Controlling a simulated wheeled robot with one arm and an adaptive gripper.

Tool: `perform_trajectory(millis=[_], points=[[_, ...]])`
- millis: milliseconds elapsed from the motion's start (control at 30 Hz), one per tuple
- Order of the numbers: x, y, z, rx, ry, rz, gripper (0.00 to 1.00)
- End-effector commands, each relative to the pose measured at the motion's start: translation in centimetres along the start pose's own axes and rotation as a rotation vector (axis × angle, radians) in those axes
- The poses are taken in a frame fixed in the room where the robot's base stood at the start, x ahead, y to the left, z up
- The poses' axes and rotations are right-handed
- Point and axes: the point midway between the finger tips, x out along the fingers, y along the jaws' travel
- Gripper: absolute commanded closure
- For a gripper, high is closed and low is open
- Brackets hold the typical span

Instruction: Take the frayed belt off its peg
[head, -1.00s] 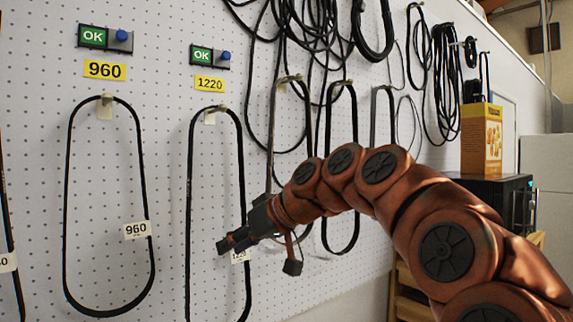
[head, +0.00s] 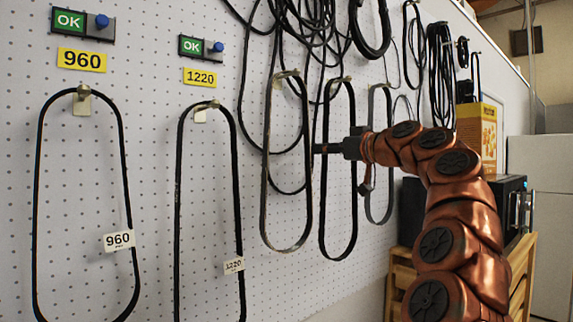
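Several black loop belts hang on pegs on a white pegboard in the head view. The belt tagged 960 (head: 126,190) hangs at left, and the belt tagged 1220 (head: 180,200) hangs to its right. Further right is a duller, greyish belt (head: 265,190), then another black belt (head: 354,190) and a grey one (head: 371,190). I cannot make out for certain which belt is frayed. My gripper (head: 316,148) points left, in front of the black belt and by the right strand of the greyish belt. Its fingers are too small and side-on to show whether they are open; no grasp is visible.
Coiled cables (head: 310,25) hang above the middle belts. Green OK panels with blue knobs (head: 102,20) sit above the two tagged belts. A black machine (head: 510,205) on a wooden stand (head: 515,265) and a yellow box (head: 489,140) are at right.

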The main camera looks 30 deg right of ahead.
Motion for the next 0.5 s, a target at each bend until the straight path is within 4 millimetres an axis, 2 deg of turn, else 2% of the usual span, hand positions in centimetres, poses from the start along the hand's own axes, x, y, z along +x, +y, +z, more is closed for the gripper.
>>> perform_trajectory(millis=[100, 367, 500], points=[[1.4, -0.1, 0.0, 0.001, -0.005, -0.003, 0.66], [3.2, 0.0, 0.0, 0.001, -0.003, -0.002, 0.66], [5.1, 0.1, 0.2, 0.003, -0.005, -0.004, 0.66]])
